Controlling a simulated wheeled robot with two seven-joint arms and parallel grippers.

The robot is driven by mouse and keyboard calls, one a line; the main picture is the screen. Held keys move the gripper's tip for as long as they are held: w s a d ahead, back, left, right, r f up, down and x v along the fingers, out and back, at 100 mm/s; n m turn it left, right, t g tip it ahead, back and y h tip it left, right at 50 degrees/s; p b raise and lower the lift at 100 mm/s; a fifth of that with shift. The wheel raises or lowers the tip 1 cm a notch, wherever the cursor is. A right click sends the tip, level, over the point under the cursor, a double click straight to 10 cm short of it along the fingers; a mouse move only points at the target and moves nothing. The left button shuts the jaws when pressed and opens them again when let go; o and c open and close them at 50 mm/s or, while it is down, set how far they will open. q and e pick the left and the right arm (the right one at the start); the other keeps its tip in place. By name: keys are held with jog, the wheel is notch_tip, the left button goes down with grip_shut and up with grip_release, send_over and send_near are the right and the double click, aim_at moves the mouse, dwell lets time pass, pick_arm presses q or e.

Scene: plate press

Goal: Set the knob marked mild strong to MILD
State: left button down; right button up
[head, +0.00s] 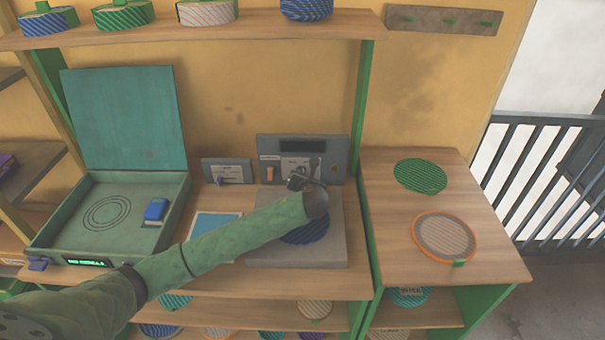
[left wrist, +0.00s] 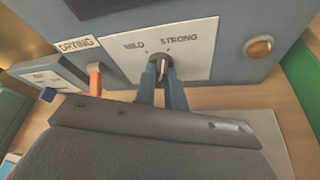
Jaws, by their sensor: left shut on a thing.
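The mild strong knob (left wrist: 162,68) is a small dark knob with a pale mark, on a white label plate with MILD printed at upper left and STRONG at upper right. Its mark points roughly upward between the two words; I cannot tell an exact setting. My left gripper (left wrist: 163,84) has its two blue-grey fingers on either side of the knob and is shut on it. In the head view my left gripper (head: 305,178) is in front of the grey control panel (head: 340,150) and partly hides it. My right gripper is in neither view.
Left of the knob are an orange switch (left wrist: 95,78) marked DRYING and a smaller panel (head: 227,171). An orange round button (left wrist: 259,47) is at right. Below my arm is a grey press base (head: 335,245) with a dark blue disc (head: 305,232). An open green case (head: 60,225) stands left.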

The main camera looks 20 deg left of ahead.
pick_arm(q)
jog(key=n+h+p, duration=0.2)
jog(key=n, duration=0.1)
jog(key=shift+a+r, duration=0.1)
jog(key=shift+a, duration=0.15)
jog(key=shift+n+h, duration=0.3)
jog(key=shift+h, duration=0.1)
jog(key=shift+s+a+n+t+h+p, duration=0.15)
jog(key=shift+n+t+h+p, duration=0.2)
jog(key=shift+n, duration=0.25)
jog(key=shift+a+f+n+h, duration=0.1)
jog(key=shift+f+n+h, duration=0.1)
jog(key=shift+n+h, duration=0.5)
jog(key=shift+n+t+h+b, duration=0.25)
jog(key=shift+n+t+b, duration=0.25)
jog(key=shift+n, duration=0.3)
jog(key=shift+a, duration=0.1)
jog(key=shift+n, duration=0.3)
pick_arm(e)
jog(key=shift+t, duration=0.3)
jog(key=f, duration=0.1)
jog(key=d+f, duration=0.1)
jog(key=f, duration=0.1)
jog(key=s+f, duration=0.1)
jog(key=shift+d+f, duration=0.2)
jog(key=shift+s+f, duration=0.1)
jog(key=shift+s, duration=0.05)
